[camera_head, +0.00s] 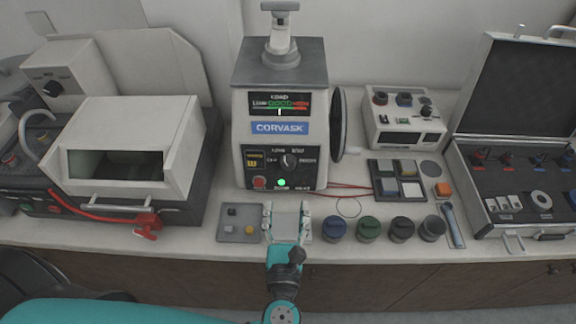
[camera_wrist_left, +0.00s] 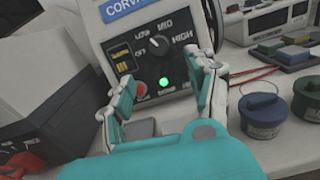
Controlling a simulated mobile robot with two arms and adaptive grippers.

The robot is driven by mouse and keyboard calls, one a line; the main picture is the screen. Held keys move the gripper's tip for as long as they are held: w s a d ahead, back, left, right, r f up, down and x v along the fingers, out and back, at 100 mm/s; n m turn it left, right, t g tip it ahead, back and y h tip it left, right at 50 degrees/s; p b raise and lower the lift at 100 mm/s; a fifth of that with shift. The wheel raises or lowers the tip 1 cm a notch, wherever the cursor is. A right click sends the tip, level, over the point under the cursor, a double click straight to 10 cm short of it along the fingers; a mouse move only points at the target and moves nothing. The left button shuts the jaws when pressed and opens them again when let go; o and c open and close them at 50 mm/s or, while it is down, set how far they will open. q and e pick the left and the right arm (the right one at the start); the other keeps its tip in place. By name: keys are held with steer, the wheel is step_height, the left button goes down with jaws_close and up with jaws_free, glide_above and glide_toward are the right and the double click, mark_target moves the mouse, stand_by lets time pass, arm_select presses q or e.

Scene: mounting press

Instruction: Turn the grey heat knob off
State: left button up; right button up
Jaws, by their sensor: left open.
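The grey heat knob (camera_head: 288,160) is on the dark front panel of the Corvask press (camera_head: 280,108). The knob also shows in the left wrist view (camera_wrist_left: 158,46), with OFF, LOW, MID and HIGH around it. Its white mark is too small for me to read the setting surely. A green lamp (camera_wrist_left: 164,82) is lit below the knob. My left gripper (camera_head: 287,207) is open and empty in front of the press, lower than the knob and apart from it. In the wrist view its fingers (camera_wrist_left: 150,82) spread below the knob. My right gripper is not in view.
A red button (camera_head: 259,183) is left of the lamp. A grey tray (camera_head: 226,236) lies left of my gripper, and several lidded jars (camera_head: 334,229) stand to its right. A black handwheel (camera_head: 339,124) is on the press's right side. Red cables (camera_head: 350,187) run rightward.

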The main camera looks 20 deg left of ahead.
mark_target(288, 168)
arm_select(q)
steer(key=p+x, duration=0.3)
steer(key=x, duration=0.9)
steer(key=c, duration=1.1)
